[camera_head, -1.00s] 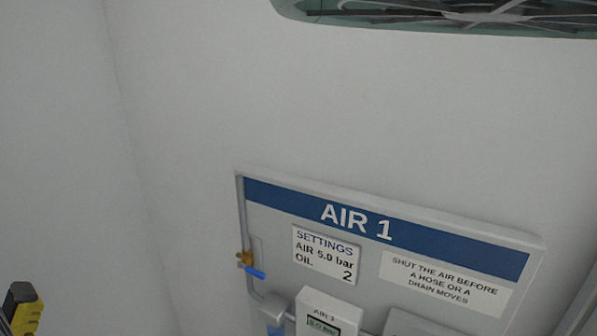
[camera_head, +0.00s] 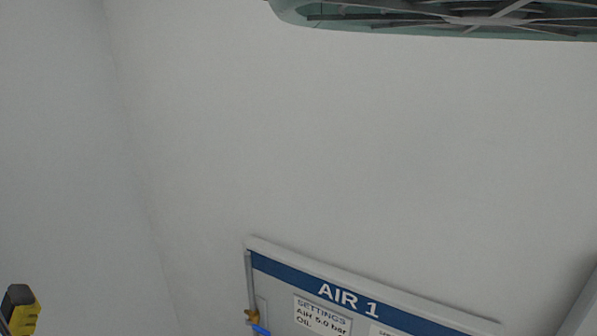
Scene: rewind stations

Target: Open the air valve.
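The air valve (camera_head: 252,316) is a small brass body on a grey vertical pipe at the left edge of the AIR 1 panel (camera_head: 388,318), at the bottom of the head view. Its blue lever (camera_head: 261,330) points to the right, across the pipe, and lies right at the picture's lower edge. My gripper is not in view, so its place relative to the valve cannot be seen. A yellow and black part at the lower left keeps its place in the picture and seems to be mine.
A settings label (camera_head: 322,316) reads AIR 5.0 bar on the panel; the rest of the panel is cut off below. A dark-spoked, green-rimmed thing (camera_head: 440,20) hangs at the top right. Bare wall (camera_head: 300,130) fills the middle. A grey upright edge (camera_head: 582,310) stands at the right.

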